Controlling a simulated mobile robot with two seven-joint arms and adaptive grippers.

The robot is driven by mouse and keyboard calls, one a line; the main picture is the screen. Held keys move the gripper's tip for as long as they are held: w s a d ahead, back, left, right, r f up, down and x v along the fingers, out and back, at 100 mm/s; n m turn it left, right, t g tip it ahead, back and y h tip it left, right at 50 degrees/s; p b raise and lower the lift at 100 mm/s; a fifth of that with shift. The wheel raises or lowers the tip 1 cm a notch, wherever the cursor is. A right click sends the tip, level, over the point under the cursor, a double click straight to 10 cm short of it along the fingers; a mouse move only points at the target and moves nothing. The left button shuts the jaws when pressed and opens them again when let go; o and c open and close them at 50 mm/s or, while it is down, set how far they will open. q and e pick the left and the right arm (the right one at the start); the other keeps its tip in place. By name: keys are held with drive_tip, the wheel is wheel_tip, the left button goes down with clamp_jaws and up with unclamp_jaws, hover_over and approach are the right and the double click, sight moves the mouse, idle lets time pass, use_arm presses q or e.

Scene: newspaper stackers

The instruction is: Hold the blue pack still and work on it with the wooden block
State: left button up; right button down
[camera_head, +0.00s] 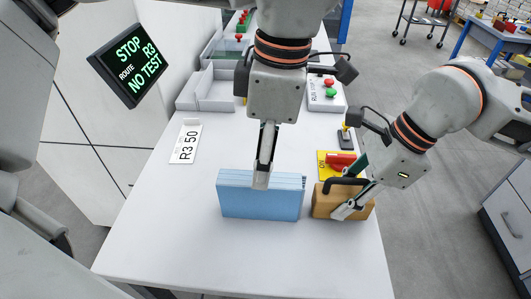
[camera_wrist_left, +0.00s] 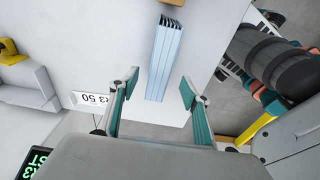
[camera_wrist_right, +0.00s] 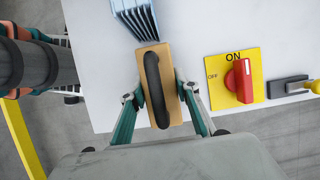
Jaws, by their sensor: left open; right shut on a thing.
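The blue pack (camera_head: 258,204), a set of several layers, stands on edge on the white table. My left gripper (camera_head: 263,180) is over the pack's middle from behind. In the left wrist view its open fingers (camera_wrist_left: 160,85) lie either side of the pack (camera_wrist_left: 165,60), with visible gaps. The wooden block (camera_head: 324,204) with a black handle is just right of the pack. My right gripper (camera_head: 352,190) is shut on it; the right wrist view shows the fingers (camera_wrist_right: 159,94) on the block's two sides (camera_wrist_right: 172,60). The block's end is close to the layered pack end (camera_wrist_right: 132,14); contact is unclear.
A yellow plate with a red ON/OFF switch (camera_wrist_right: 238,80) is behind the block. A button box (camera_head: 327,93) and grey trays (camera_head: 208,91) stand farther back. A sign reading R3 50 (camera_head: 186,144) lies left. The front of the table (camera_head: 240,258) is clear.

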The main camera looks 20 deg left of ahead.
sight(257, 198)
use_arm(q)
drive_tip(key=f, duration=0.4)
drive_tip(key=a+f, duration=0.1)
drive_tip(key=f, duration=0.6)
drive_tip(key=shift+s+a+f, duration=0.15)
drive_tip(key=shift+s+f, duration=0.05)
drive_tip(key=shift+f, duration=0.15)
clamp_jaws()
use_arm(e)
drive_tip(key=shift+s+a, duration=0.25)
drive_tip(key=shift+a, duration=0.45)
drive_tip(key=shift+s+a, duration=0.2)
drive_tip(key=shift+a, duration=0.5)
idle(0.7)
use_arm(q)
drive_tip(key=shift+r, duration=0.1)
use_arm(e)
drive_tip(key=shift+s+a+r, duration=0.1)
drive_tip(key=shift+a, duration=0.1)
idle(0.5)
drive_tip(key=shift+d, duration=0.1)
drive_tip(key=shift+w+d, duration=0.3)
drive_tip(key=shift+d, duration=0.55)
drive_tip(key=shift+w+d, duration=0.3)
drive_tip(key=shift+d, duration=0.55)
